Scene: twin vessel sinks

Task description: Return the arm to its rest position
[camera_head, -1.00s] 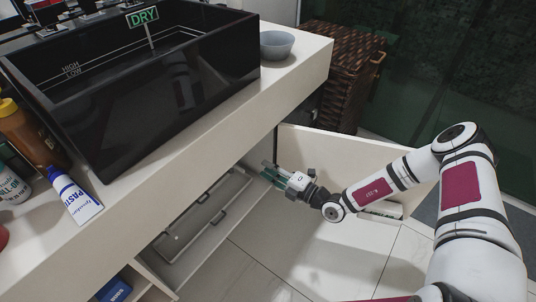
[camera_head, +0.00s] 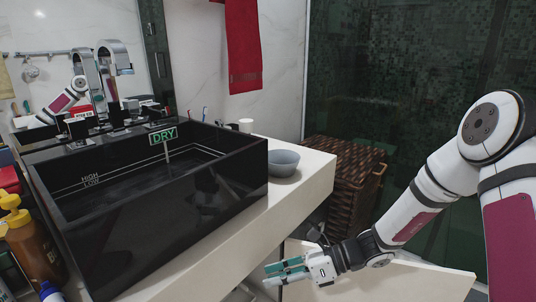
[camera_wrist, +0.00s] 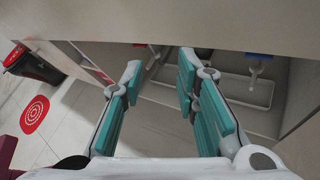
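My arm reaches in from the right in the head view, bent at the elbow. My gripper (camera_head: 282,272) is low in the picture, beside the cream counter front and in front of an open cream panel (camera_head: 390,280). In the wrist view its two teal-padded fingers (camera_wrist: 160,72) stand apart with nothing between them, so it is open and empty. Beyond the fingers is the cabinet's open lower space, with a grey tray (camera_wrist: 225,88) in it.
A black sink (camera_head: 130,240) and a grey bowl (camera_head: 284,164) stand on the counter (camera_head: 300,200). A wicker basket (camera_head: 345,180) stands behind the panel. The wrist view shows a dark bin (camera_wrist: 35,66) and a red target mark (camera_wrist: 35,113) on the floor.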

